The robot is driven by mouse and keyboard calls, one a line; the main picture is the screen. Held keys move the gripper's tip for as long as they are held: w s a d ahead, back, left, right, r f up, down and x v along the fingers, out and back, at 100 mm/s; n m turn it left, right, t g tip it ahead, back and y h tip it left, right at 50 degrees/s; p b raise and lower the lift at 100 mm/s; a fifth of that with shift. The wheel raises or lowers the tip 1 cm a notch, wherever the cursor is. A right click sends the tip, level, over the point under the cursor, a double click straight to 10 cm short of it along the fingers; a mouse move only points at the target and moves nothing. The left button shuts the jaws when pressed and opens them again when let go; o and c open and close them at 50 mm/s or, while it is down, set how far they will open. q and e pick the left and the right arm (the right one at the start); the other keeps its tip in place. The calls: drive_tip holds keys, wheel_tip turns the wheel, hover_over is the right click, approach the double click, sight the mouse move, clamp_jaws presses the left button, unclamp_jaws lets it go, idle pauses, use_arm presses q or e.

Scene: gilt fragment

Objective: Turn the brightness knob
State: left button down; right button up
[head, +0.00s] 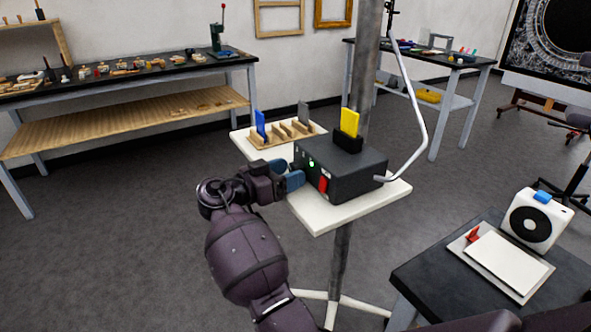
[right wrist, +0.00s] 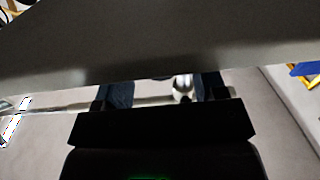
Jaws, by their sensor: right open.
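A black box (head: 345,172) stands on a small white shelf on a pole. Its front has a green light (head: 311,163) and a red switch (head: 323,184); a yellow card (head: 350,122) stands upright in a holder on top. My right gripper (head: 294,180) is open, with blue fingertips close to the left part of the box's front. I cannot make out the brightness knob there; the fingers may cover it. In the right wrist view, a shiny silver rounded part (right wrist: 182,88) shows between the dark fingers; I cannot tell if it is the knob. My left gripper is out of view.
A wooden rack (head: 283,133) with blue and grey cards sits behind the box. A bent metal rod (head: 424,110) rises on the box's right. A dark table (head: 420,272) at lower right holds a white speaker-like device (head: 535,220) and a white board (head: 505,262).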

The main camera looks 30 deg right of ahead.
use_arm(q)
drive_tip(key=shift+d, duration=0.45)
use_arm(e)
drive_tip(key=shift+d, duration=0.2)
drive_tip(key=shift+c, duration=0.5)
drive_tip(key=c, duration=0.8)
drive_tip(key=shift+f+m+b, duration=0.45)
drive_tip(key=shift+m+b, duration=0.45)
drive_tip(key=shift+b, duration=0.3)
drive_tip(key=shift+r, duration=0.1)
drive_tip(key=shift+r+m+b, duration=0.1)
drive_tip(key=shift+m+b, duration=0.2)
drive_tip(key=shift+m, duration=0.1)
drive_tip(key=shift+r, duration=0.3)
drive_tip(key=o, duration=0.9)
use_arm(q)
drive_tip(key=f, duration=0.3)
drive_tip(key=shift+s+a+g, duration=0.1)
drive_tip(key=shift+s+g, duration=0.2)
